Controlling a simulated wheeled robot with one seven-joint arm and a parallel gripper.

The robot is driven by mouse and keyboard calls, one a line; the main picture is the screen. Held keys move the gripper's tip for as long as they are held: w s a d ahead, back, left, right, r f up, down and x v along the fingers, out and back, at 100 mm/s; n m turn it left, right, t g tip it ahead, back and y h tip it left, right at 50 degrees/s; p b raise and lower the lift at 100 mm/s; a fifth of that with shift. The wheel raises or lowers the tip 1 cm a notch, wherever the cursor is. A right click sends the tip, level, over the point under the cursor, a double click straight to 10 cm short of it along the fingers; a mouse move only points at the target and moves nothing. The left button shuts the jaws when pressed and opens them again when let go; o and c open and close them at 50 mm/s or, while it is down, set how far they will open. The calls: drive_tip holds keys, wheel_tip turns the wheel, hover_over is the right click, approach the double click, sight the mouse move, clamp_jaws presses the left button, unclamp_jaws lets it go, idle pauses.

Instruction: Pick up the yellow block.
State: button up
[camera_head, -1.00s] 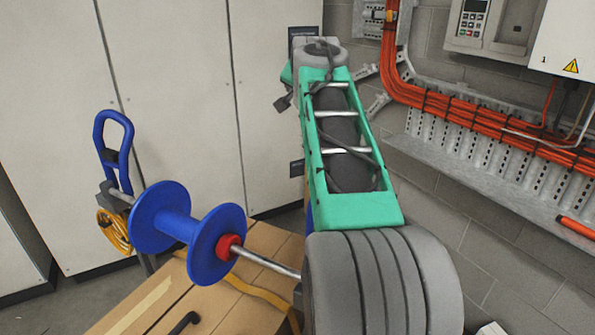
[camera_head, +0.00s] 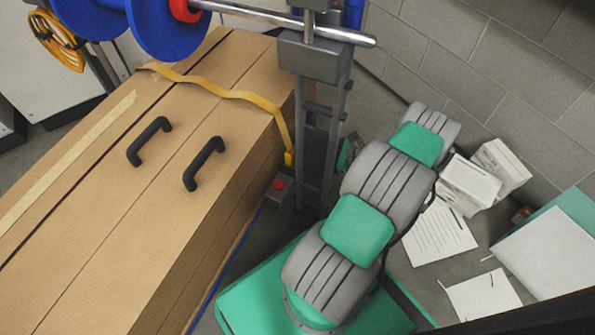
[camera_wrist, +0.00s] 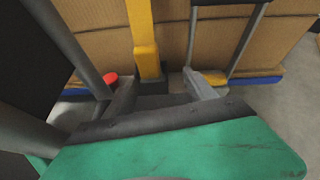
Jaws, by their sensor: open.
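The yellow block (camera_wrist: 147,62) is in the upper middle of the wrist view, at the lower end of a yellow strap (camera_wrist: 139,18). It is close against the cardboard box's side, and also shows small in the head view (camera_head: 289,158) near the box's right edge. My gripper (camera_wrist: 160,86) is open, its two grey fingers apart in the wrist view. The block lies ahead of the gap, nearer the left finger. I see nothing held between the fingers. In the head view I cannot clearly make out my gripper.
The long cardboard box (camera_head: 100,190) with black handles fills the left. A grey stand (camera_head: 318,62) with a steel rod and blue reel (camera_head: 165,22) rises beside it. A red button (camera_head: 279,183) is near the block. Papers (camera_head: 438,235) and white boxes (camera_head: 470,182) lie right.

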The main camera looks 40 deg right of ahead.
sight(293, 158)
drive_tip(key=shift+m+t+y, duration=0.4)
drive_tip(key=shift+m+t, duration=0.3)
drive_tip(key=shift+m, duration=0.1)
drive_tip(key=w+a+f+b, duration=0.1)
drive_tip(key=a, duration=0.1)
drive_tip(key=w+a+f+b, duration=0.1)
drive_tip(key=w, duration=0.1)
drive_tip(key=w+a+f+b, duration=0.1)
drive_tip(key=w+a+b, duration=0.1)
drive_tip(key=shift+w+a, duration=0.15)
drive_tip(key=shift+a, duration=0.15)
drive_tip(key=shift+w+a, duration=0.15)
drive_tip(key=shift+w, duration=0.2)
drive_tip(key=shift+c, duration=0.4)
clamp_jaws()
